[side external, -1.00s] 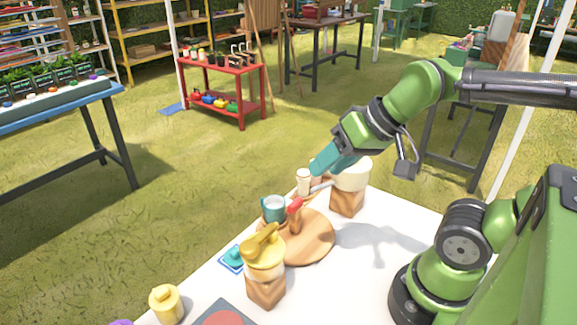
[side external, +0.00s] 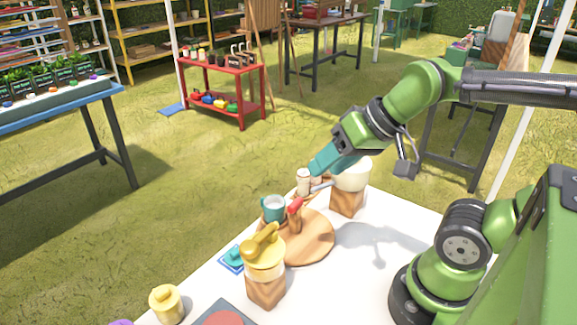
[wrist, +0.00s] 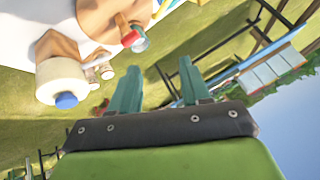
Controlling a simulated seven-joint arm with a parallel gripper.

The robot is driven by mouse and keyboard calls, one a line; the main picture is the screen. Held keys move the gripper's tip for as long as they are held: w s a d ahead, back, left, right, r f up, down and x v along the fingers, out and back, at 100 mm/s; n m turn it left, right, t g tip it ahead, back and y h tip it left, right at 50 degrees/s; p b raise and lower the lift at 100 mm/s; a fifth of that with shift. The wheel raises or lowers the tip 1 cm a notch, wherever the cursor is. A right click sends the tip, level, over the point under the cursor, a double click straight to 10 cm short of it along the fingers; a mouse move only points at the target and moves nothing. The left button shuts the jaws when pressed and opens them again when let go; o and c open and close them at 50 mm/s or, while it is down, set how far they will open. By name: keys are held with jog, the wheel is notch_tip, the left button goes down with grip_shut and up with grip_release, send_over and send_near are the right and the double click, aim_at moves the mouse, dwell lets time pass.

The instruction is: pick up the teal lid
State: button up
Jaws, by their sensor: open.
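The teal lid (side external: 234,255) lies on a small blue-edged tile at the left edge of the white table in the side view. It is small there and partly beside the yellow-topped pot. My gripper (side external: 314,169) is well to the right of the lid and farther back, raised above the far part of the table. In the wrist view, my gripper (wrist: 159,66) shows two teal fingers spread apart with nothing between them. I cannot make out the lid in the wrist view.
A teal mug (side external: 274,207) and a red-tipped wooden piece (side external: 295,215) stand by the round wooden board (side external: 312,240). A yellow-topped pot (side external: 265,258) stands on a wooden block near the lid. A cream pot (side external: 351,175) is by my gripper. Clear white table lies right of the board.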

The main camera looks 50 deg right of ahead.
jog(key=m+g+h, duration=0.2)
jog(key=m+g, duration=0.5)
jog(key=m, duration=0.7)
send_over(235, 250)
notch_tip(235, 250, down, 7)
notch_tip(235, 250, down, 16)
jog(key=shift+f, duration=0.1)
grip_shut()
